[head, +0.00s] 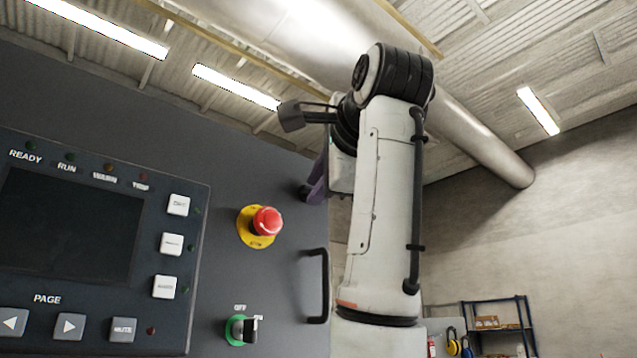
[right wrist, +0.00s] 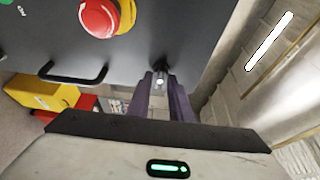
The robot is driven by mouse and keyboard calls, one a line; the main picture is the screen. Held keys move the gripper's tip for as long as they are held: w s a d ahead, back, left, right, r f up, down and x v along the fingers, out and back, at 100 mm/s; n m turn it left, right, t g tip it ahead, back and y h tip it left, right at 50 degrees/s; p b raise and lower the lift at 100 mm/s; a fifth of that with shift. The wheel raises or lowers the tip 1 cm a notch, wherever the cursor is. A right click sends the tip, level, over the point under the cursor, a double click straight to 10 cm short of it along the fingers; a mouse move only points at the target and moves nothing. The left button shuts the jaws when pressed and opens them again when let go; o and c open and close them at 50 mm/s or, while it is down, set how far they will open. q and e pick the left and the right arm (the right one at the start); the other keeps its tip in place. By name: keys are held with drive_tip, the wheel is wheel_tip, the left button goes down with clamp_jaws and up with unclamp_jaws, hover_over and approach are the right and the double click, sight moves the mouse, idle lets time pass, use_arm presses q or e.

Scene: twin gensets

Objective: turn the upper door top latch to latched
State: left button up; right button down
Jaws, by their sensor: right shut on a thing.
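The upper door (head: 270,290) is a dark grey panel that fills the left of the head view. Its top latch (head: 304,192) is a small dark piece near the door's right edge, above the door handle. My right gripper (head: 314,186), with purple fingers, reaches it from the right and is mostly hidden behind my arm. In the right wrist view, the latch (right wrist: 160,72) sits at the tips of the purple fingers of my right gripper (right wrist: 162,88), which are shut on it. The latch's exact angle is hard to tell. My left gripper is not in view.
A red emergency stop (head: 266,221) on a yellow base, a green key switch (head: 241,329) and a black door handle (head: 318,286) stand out from the panel near the latch. A control panel (head: 75,240) is at the left. A blue shelf (head: 500,328) stands far behind.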

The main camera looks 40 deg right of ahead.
drive_tip(key=c, duration=1.6)
unclamp_jaws()
drive_tip(key=shift+d, duration=0.1)
drive_tip(key=b+v, duration=0.2)
drive_tip(key=v, duration=0.8)
drive_tip(key=shift+s+b, duration=0.15)
drive_tip(key=shift+b, duration=0.2)
